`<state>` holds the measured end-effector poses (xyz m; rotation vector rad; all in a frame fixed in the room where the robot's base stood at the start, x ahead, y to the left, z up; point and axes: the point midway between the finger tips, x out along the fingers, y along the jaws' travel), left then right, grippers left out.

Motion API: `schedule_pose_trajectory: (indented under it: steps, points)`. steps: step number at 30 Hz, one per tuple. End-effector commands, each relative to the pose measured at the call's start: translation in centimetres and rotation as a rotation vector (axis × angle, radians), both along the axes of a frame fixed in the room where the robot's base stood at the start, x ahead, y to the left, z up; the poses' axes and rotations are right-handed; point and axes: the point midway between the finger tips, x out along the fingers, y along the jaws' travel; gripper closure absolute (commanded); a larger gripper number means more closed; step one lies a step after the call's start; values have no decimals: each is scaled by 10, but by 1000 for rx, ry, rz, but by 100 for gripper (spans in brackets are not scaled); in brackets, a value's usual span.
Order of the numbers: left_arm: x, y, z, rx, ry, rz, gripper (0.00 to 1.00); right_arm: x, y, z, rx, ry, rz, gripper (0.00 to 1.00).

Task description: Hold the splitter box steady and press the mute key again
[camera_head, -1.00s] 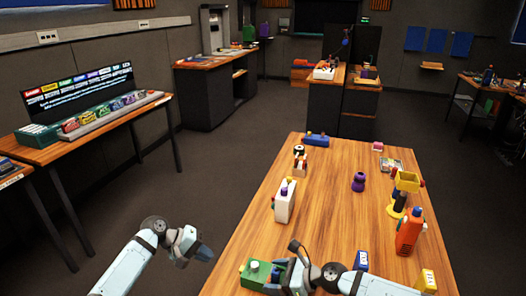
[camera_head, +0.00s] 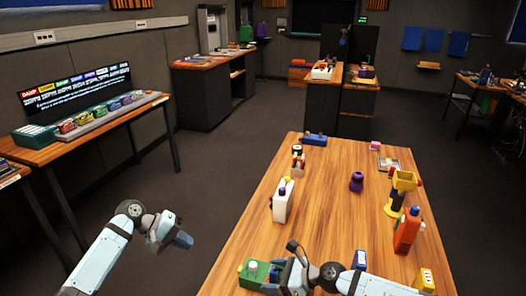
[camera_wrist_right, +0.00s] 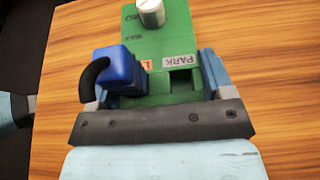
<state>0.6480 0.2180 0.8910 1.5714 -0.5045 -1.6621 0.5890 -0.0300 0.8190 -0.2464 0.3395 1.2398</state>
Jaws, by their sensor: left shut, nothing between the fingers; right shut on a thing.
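A green box (camera_head: 258,274) with a pale knob (camera_wrist_right: 151,12) sits at the near edge of the wooden table. I take it to be the splitter box. My right gripper (camera_head: 276,276) is shut on it; in the right wrist view, the fingers (camera_wrist_right: 155,85) lie on either side of the green body. A blue block (camera_wrist_right: 117,70) with a black curved piece sits on the box by the left finger. Labels including "PARK" (camera_wrist_right: 180,61) show. I cannot pick out a mute key. My left gripper (camera_head: 180,240) is shut and empty, left of the table and apart from the box.
The wooden table (camera_head: 325,235) has clear room in its middle. A white bottle-like thing (camera_head: 283,203), a purple piece (camera_head: 356,181), an orange-red block (camera_head: 407,232) and a yellow-topped stand (camera_head: 402,182) stand on it. A console (camera_head: 110,114) with coloured keys is at left.

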Motion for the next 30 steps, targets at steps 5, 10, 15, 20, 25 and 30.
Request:
schedule_pose_trajectory:
  steps: [5,10,15,20,25,30]
  points:
    - [0,0,1,0,0,0,100,0,0,0,0,0,0,53]
    - [0,0,1,0,0,0,100,0,0,0,0,0,0,53]
    - [0,0,0,0,0,0,100,0,0,0,0,0,0,0]
    - [0,0,0,0,0,0,100,0,-1,0,0,0,0,0]
    - [0,0,0,0,0,0,100,-4,-14,5,-1,0,-1,0]
    - [0,0,0,0,0,0,100,-14,-45,18,-2,1,-2,0]
